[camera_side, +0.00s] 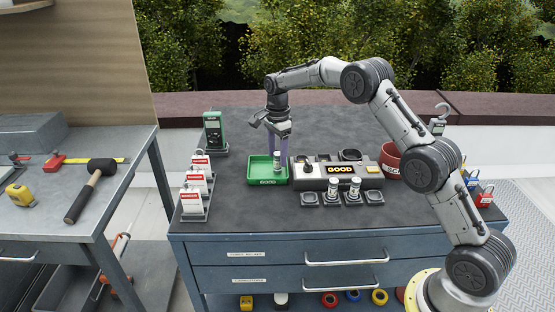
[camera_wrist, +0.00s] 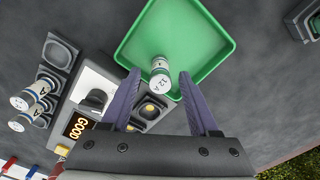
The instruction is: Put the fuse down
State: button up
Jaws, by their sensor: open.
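The fuse (camera_wrist: 160,70), a short white and grey cylinder marked 12 A, is at the green tray (camera_side: 268,182). In the wrist view it lies over the green floor of the tray, near one edge. In the side view the fuse (camera_side: 277,161) looks upright at the tray's right part. My gripper (camera_side: 278,150) is open, its purple fingers pointing down at the tray. In the wrist view the fingertips stand on either side of the fuse, with a gap visible. Whether the fuse's base rests on the tray floor is hard to tell.
A tester (camera_side: 312,183) with a lit GOOD display (camera_side: 344,169) stands just right of the tray. Two more fuses (camera_side: 333,187) stand in dark holders before it. White-and-red tags (camera_side: 195,202) and a green meter (camera_side: 213,127) are at left. A red container (camera_side: 390,160) is at right.

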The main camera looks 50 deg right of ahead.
aim_at(278, 154)
notch_tip(278, 154, up, 9)
jog(key=shift+r, duration=0.15)
jog(key=s+a+r+n+t, duration=0.1)
jog(key=s+a+r+n, duration=0.2)
jog(key=s+r+n, duration=0.35)
jog(key=s+a+r+n+t, duration=0.2)
jog(key=s+a+r+n, duration=0.15)
jog(key=s+r, duration=0.55)
jog(key=s+a+f+n+t, duration=0.1)
jog(key=s+f+n, duration=0.1)
jog(key=s, duration=0.6)
jog(key=s+a+f+n, duration=0.1)
jog(key=s+f+n, duration=0.2)
jog(key=s, duration=0.5)
jog(key=s+a+f+n+t, duration=0.1)
jog(key=s+a+f+n, duration=0.1)
jog(key=s+n, duration=0.3)
jog(key=s+f, duration=0.1)
jog(key=s, duration=0.3)
jog(key=shift+f+t, duration=0.15)
jog(key=shift+t, duration=0.15)
